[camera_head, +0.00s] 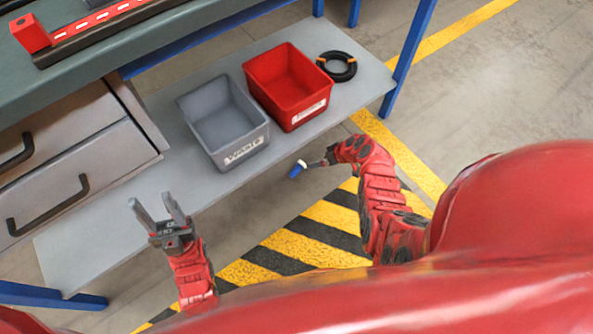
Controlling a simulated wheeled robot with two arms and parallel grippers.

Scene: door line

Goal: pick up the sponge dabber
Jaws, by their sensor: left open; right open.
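A small blue piece with a white end (297,170), which looks like the sponge dabber, shows at the tips of my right gripper. My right gripper (312,164) is open, in front of the lower shelf near the red bin and over the floor in the picture. It is small here, and I cannot tell whether its fingers touch the blue piece. My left gripper (151,200) is open and empty, its two grey fingers spread over the grey lower shelf (105,215).
A grey bin (218,118) and a red bin (290,82) stand on the lower shelf, with a black ring (338,66) beside them. Drawers (75,165) and a workbench top (95,60) are at the left. Striped floor marking (320,235) lies below.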

